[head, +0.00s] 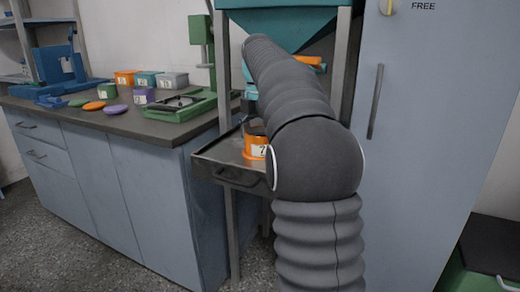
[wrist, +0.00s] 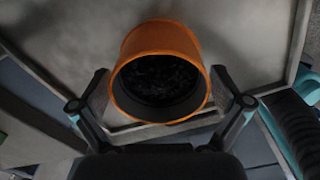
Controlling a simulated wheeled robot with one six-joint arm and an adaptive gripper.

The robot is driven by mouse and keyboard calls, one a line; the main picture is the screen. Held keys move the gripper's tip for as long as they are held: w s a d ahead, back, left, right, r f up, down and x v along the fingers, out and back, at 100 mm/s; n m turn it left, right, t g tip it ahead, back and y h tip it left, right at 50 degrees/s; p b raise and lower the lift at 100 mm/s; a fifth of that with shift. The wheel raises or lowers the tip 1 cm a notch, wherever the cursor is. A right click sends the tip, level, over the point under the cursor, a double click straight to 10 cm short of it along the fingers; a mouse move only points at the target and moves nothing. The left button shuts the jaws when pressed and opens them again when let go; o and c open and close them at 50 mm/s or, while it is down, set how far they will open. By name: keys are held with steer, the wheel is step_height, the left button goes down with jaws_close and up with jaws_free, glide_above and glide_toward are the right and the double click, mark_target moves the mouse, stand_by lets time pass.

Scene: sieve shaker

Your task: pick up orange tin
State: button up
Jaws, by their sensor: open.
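An orange tin (head: 255,148) with a white number label stands on the metal tray under the teal hopper, partly hidden behind my arm in the head view. In the wrist view the orange tin (wrist: 160,38) is open-topped with dark grainy material inside. My gripper (wrist: 159,95) is open, with one finger on each side of the tin. Gaps show between the fingers and the tin's wall. In the head view the gripper (head: 252,122) is just above the tin, mostly hidden by my arm. Another orange tin (head: 125,78) stands at the back of the bench.
The metal tray (head: 215,163) has a raised rim and a front handle. The bench left of it holds a green tray (head: 182,108), teal and grey tins, a purple tin (head: 143,96) and coloured lids. A tall grey cabinet (head: 425,150) stands on the right.

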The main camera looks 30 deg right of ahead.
steer(key=c, duration=1.3)
